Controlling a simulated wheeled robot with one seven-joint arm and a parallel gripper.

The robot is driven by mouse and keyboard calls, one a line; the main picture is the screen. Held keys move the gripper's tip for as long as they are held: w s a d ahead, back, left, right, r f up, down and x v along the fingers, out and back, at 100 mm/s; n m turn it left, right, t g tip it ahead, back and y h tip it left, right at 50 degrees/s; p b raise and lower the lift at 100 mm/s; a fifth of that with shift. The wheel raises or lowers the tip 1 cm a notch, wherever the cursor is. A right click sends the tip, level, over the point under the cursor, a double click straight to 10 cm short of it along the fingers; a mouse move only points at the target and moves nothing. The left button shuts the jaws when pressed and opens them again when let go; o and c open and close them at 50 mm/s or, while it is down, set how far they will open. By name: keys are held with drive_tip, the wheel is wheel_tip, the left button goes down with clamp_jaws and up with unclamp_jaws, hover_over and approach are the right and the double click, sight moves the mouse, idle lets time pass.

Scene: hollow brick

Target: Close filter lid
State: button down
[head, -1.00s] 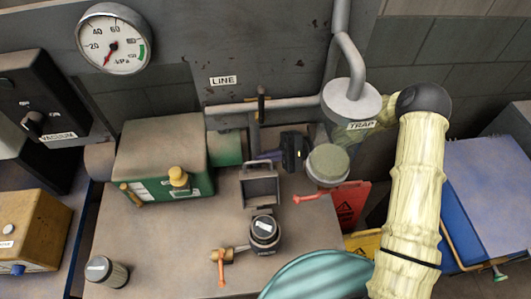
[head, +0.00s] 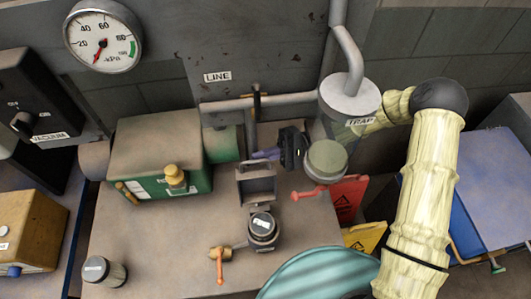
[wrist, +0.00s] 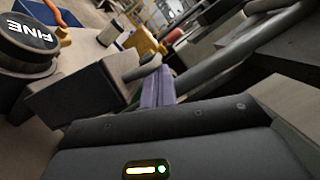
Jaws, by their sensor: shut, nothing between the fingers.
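The filter (head: 257,199) is a small grey box on the bench behind the black FINE knob. Its lid (head: 256,168) appears to stand raised at the back of the box, so it looks open. In the wrist view the grey filter block (wrist: 80,97) lies left of the fingers, with a bar sticking out towards them. My gripper (head: 266,154) is shut and empty, its purple fingers pointing left just behind the raised lid. The fingers also show in the wrist view (wrist: 157,88). I cannot tell whether they touch the lid.
The FINE knob (head: 262,226) and an orange-handled valve (head: 219,254) stand in front. A green pump (head: 160,160) is to the left. The TRAP canister (head: 350,105) and a round capped cup (head: 326,160) with a red lever are close on the right.

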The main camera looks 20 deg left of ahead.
drive_tip(key=w+d+f+b, duration=0.3)
drive_tip(key=w+d+b, duration=0.2)
drive_tip(key=w, duration=0.5)
drive_tip(key=shift+w, duration=0.1)
idle(0.3)
